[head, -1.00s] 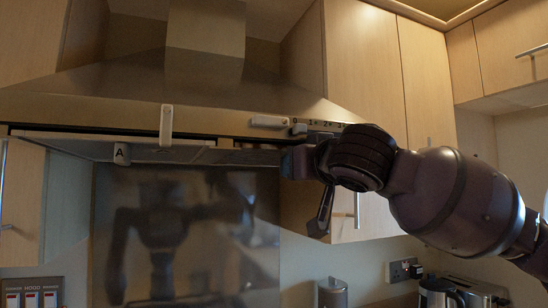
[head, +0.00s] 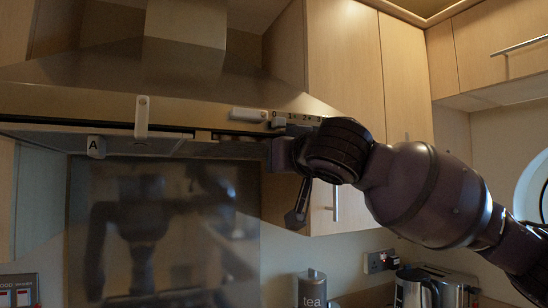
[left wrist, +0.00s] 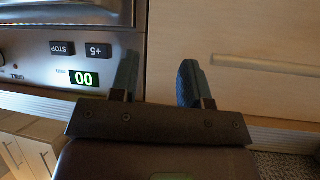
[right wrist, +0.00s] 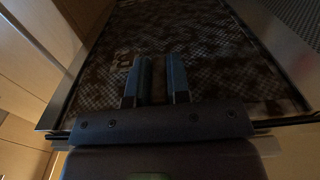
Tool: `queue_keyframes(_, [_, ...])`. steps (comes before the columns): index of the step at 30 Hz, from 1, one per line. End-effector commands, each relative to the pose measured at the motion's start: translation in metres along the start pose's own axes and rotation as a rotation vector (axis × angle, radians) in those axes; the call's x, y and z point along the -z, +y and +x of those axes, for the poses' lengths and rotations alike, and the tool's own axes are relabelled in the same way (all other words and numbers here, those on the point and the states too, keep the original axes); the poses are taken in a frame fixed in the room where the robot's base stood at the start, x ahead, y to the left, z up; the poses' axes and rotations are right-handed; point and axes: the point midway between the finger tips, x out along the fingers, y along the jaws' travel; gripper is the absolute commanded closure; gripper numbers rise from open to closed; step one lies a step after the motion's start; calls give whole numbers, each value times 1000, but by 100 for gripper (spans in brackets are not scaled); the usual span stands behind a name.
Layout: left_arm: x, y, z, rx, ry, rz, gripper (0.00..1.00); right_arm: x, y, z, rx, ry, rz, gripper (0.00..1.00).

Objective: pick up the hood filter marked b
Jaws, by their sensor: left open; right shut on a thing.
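The hood filter marked b (right wrist: 225,70) fills most of the right wrist view as a dark, stained mesh in a metal frame; a faint letter B (right wrist: 123,60) shows on it, left of my fingers. My right gripper (right wrist: 159,75) is shut on this filter, its fingers close together in front of the mesh; exactly what part they pinch is too dark to see. In the head view my right gripper (head: 277,153) is at the underside of the hood, near its right end. My left gripper (left wrist: 159,75) is open and empty, in front of the cooker panel and a drawer.
The steel hood (head: 90,100) spans the head view, with a tag marked A (head: 96,147) beneath it at left. Wall cupboards (head: 345,80) stand close on the right.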

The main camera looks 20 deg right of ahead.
Motion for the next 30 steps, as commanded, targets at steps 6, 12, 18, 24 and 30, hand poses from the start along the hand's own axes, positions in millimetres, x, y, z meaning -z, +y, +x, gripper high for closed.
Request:
queue_keyframes(6, [2,0,-1,0,1,1,57,2,0,-35,0,5,-2,100])
queue_keyframes(12, [5,-1,-4,1,0,0,57,3,0,-90,1,6,-3,100])
queue_keyframes(18, [9,-2,-9,2,-1,0,57,3,0,-139,0,5,-2,100])
queue_keyframes(24, [8,-2,-8,2,-1,-1,57,1,0,-179,-1,7,-1,100])
queue_keyframes(30, [-17,1,4,0,-13,0,57,-3,0,-209,0,4,1,100])
